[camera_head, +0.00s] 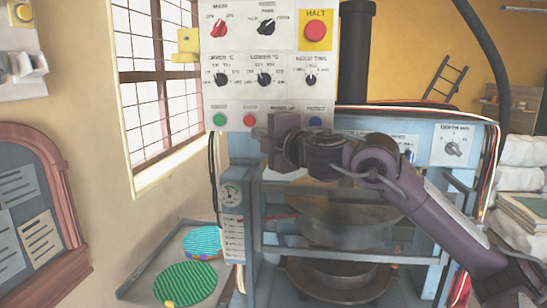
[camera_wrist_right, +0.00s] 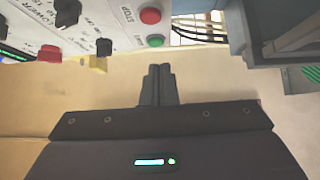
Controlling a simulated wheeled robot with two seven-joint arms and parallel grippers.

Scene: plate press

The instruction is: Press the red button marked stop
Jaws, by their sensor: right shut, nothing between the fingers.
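The small red button (camera_head: 250,120) sits in the bottom row of the white control panel (camera_head: 240,95), right of a green button (camera_head: 219,119). In the right wrist view the red button (camera_wrist_right: 150,16) has the word STOP beside it, and the green button (camera_wrist_right: 155,40) is closer to my fingers. My right gripper (camera_head: 266,146) is at the panel's lower edge, just right of and below the red button. In the wrist view its fingers (camera_wrist_right: 160,70) are together and empty, apart from both buttons. My left gripper is not in view.
A larger red button marked HALT (camera_head: 316,32) is on a yellow plate at the panel's upper right. Several black knobs and a red knob (camera_head: 219,28) are above the button row. A blue button (camera_head: 315,121) is right of my gripper. The press frame (camera_head: 255,220) stands below.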

